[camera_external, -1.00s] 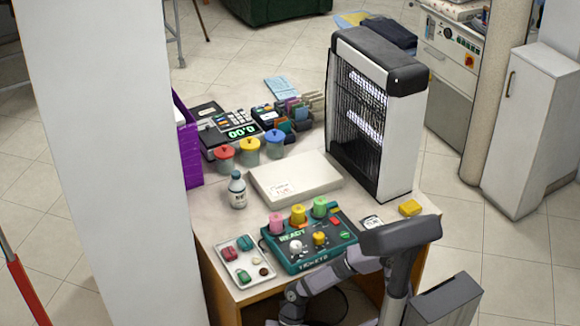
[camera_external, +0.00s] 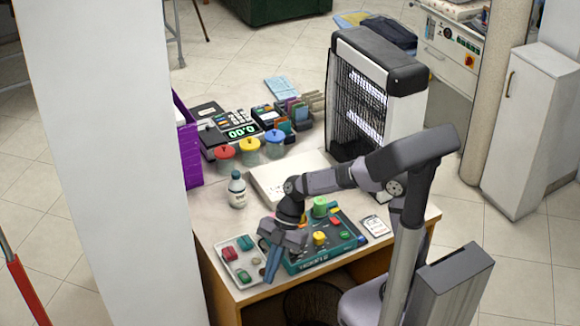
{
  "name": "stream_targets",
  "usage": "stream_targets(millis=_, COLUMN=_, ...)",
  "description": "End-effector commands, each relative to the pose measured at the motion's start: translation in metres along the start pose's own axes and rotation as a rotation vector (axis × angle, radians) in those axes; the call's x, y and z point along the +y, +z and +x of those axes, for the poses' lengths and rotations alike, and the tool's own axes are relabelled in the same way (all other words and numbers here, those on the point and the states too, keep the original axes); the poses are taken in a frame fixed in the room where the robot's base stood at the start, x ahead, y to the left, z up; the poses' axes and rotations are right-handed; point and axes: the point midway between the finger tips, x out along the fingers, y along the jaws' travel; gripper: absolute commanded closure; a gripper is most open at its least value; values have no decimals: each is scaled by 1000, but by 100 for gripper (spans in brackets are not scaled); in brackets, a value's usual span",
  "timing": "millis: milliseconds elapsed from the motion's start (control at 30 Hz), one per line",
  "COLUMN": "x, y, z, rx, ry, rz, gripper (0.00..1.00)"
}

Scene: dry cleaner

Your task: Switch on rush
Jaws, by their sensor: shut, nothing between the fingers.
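A teal control box (camera_external: 332,257) stands near the front edge of the desk. Its right side shows a green cylinder (camera_external: 320,207), a yellow knob (camera_external: 319,238) and small red and yellow buttons. No label reading rush can be made out at this size. Whether the fingertips touch anything cannot be told. My gripper and wrist hide the left part of the box, including its display and the pink and yellow cylinders.
A tray (camera_external: 243,281) with small coloured items lies left of the box. A white bottle (camera_external: 237,190) and a flat white box (camera_external: 270,180) stand behind. A tall heater-like unit (camera_external: 405,110) stands at the back right. A white card (camera_external: 375,226) lies right of the box.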

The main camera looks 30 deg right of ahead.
Motion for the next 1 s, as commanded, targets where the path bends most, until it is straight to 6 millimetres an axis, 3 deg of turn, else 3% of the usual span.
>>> stream_targets(millis=33, x=5, y=5, z=-25, rx=-25, ry=3, rz=36, gripper=100)
stream_targets(millis=333, x=10, y=70, z=-106, rx=-183, ry=1, rz=225, gripper=100)
stream_targets(millis=700, x=-10, y=145, z=-212, rx=-366, ry=-10, rz=461, gripper=100)
stream_targets(millis=1000, x=-35, y=186, z=-270, rx=-465, ry=-21, rz=595, gripper=100)
